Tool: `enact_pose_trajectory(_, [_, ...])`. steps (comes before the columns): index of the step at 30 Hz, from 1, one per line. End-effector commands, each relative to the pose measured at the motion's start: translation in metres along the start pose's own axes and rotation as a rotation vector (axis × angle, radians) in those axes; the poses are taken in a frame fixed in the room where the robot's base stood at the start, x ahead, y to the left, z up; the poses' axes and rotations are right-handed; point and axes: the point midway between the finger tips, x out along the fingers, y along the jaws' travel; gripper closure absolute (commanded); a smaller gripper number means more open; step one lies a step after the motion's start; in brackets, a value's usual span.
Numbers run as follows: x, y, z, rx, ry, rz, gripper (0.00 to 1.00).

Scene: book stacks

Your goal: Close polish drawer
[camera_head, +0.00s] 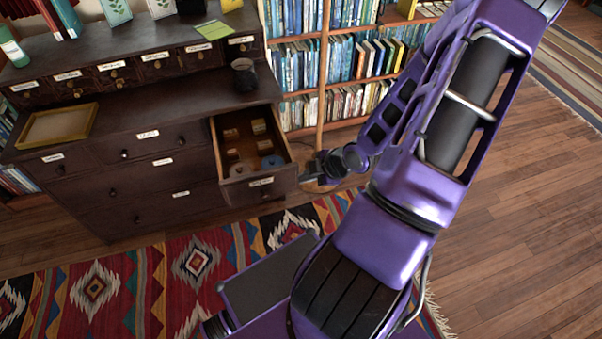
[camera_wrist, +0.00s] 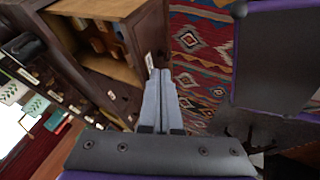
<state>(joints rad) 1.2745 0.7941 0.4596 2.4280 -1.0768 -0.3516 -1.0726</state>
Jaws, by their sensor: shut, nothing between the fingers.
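The open drawer (camera_head: 262,186) sticks out from the right side of the dark wooden cabinet (camera_head: 110,196). It holds a few small tan blocks and two round items, one blue and one pale. A white label is on its front. My gripper (camera_head: 307,176) is at the right end of the drawer front, close to it; I cannot tell whether it touches. In the wrist view my gripper (camera_wrist: 160,78) has its fingers together and empty, with the tips near the front of the open drawer (camera_wrist: 128,42). I cannot read the drawer's label.
A dark mug (camera_head: 244,74) stands on the cabinet ledge above the drawer. An empty wooden tray (camera_head: 58,126) lies at the ledge's left. A full bookshelf (camera_head: 322,80) stands behind. A patterned rug (camera_head: 130,285) covers the floor in front; bare wood floor is at right.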

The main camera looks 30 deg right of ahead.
Motion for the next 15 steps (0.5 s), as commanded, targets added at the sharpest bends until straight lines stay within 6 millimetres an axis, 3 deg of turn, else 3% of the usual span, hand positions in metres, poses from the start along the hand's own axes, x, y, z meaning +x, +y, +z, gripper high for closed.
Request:
enact_pose_trajectory(1, [0.015, -0.003, 0.002, -0.002, 0.002, -0.002, 1.0])
enact_pose_trajectory(9, [0.073, -0.002, 0.001, -0.001, 0.002, -0.002, 1.0])
enact_pose_trajectory(11, [0.084, -0.002, 0.001, -0.001, 0.001, -0.002, 1.0])
enact_pose_trajectory(15, [0.088, 0.022, 0.001, 0.001, -0.001, 0.003, 1.0])
